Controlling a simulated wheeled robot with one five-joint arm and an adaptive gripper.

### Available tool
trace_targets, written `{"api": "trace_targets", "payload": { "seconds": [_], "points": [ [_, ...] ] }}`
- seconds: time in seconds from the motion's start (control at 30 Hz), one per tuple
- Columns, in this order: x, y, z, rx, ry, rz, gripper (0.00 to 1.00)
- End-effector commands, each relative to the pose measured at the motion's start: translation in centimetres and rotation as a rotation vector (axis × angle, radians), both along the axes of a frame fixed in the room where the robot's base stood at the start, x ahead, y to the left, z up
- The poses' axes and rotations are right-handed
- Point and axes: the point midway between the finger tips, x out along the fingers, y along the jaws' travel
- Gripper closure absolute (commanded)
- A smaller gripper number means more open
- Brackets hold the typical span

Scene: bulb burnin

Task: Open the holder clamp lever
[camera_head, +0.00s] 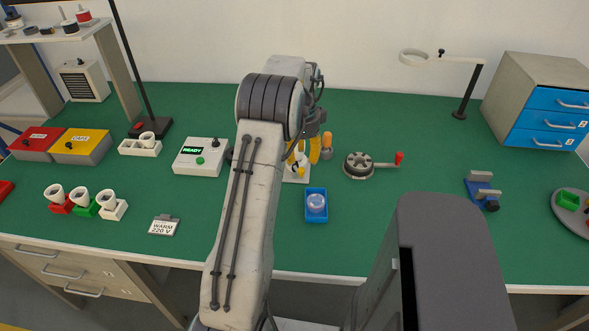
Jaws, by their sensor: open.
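A small pale base with yellow parts (298,168) stands on the green bench, just right of my forearm. It looks like the holder, partly covered by my arm. A yellow upright piece (314,151) and an orange-brown rounded knob (327,141) show beside it; I cannot tell which of these is the clamp lever or how far it is turned. My gripper (316,123) is at the far end of my arm, above and close to these parts. It is open, and its fingertips are mostly hidden. I cannot see whether it touches anything.
A blue tray (316,218) with a clear round piece is in front. A dark round fixture with a red-handled crank (372,164) stands right. A white READY box (201,158) stands left. Green bench (420,140) is clear toward the back right.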

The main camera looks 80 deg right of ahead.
Motion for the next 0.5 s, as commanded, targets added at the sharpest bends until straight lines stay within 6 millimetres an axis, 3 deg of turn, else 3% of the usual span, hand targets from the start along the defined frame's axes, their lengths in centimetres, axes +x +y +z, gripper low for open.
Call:
{"api": "trace_targets", "payload": {
  "seconds": [0.3, 0.5],
  "points": [
    [0.1, 0.1, -4.0, 0.004, 0.000, 0.003, 0.57],
    [0.1, 0.1, -5.3, 0.002, -0.001, 0.003, 0.57]
  ]
}}
